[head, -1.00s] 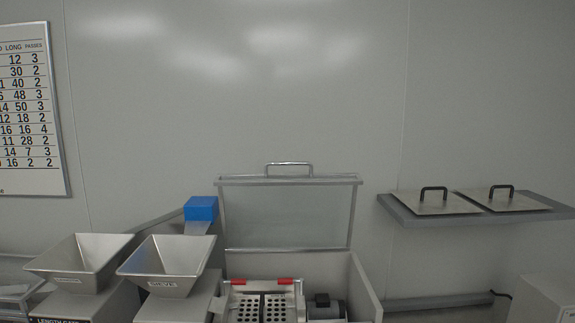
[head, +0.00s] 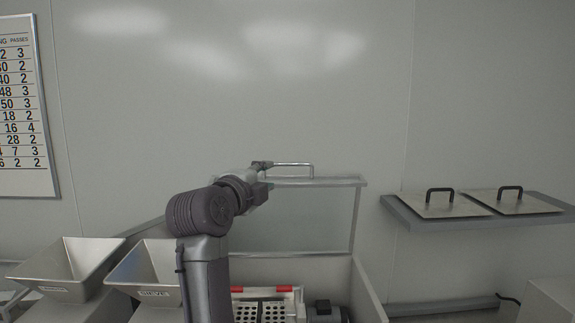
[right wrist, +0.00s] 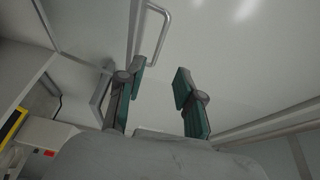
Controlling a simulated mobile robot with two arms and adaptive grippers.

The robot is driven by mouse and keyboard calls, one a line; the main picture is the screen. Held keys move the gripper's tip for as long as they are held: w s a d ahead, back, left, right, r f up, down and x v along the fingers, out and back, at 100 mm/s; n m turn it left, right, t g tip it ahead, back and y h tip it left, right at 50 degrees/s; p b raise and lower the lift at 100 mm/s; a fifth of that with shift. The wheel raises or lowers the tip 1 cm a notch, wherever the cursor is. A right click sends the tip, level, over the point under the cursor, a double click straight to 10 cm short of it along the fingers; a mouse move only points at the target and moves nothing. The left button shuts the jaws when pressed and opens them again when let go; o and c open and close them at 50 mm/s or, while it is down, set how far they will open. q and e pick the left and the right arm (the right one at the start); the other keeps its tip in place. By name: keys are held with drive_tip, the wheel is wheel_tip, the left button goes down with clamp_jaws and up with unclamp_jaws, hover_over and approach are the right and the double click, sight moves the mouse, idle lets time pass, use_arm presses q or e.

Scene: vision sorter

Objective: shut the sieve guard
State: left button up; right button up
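The sieve guard (head: 318,220) is a clear panel in a metal frame, raised and standing upright behind the sieve box. Its bar handle (head: 293,164) is on the top edge, and shows in the right wrist view (right wrist: 165,22) at the top. My right gripper (head: 262,167) is at the left end of the handle in the head view, its fingers small and partly hidden by the wrist. In the right wrist view my right gripper (right wrist: 160,82) is open and empty, with the handle beyond the fingertips. My left gripper is not in view.
The sieve (head: 262,312) with red clips sits below the guard, partly behind my right arm. Two steel hoppers (head: 62,268) stand at the left. A wall shelf (head: 447,222) at the right carries two handled lids (head: 438,206). A chart (head: 22,130) hangs at the left.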

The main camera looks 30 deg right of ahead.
sight(287, 165)
drive_tip(key=p+x, duration=0.4)
drive_tip(key=x, duration=0.8)
drive_tip(key=shift+w+d+r, duration=0.1)
drive_tip(key=shift+w+d, duration=0.05)
drive_tip(key=shift+d, duration=0.2)
drive_tip(key=shift+w+d, duration=0.3)
drive_tip(key=shift+d, duration=0.1)
clamp_jaws()
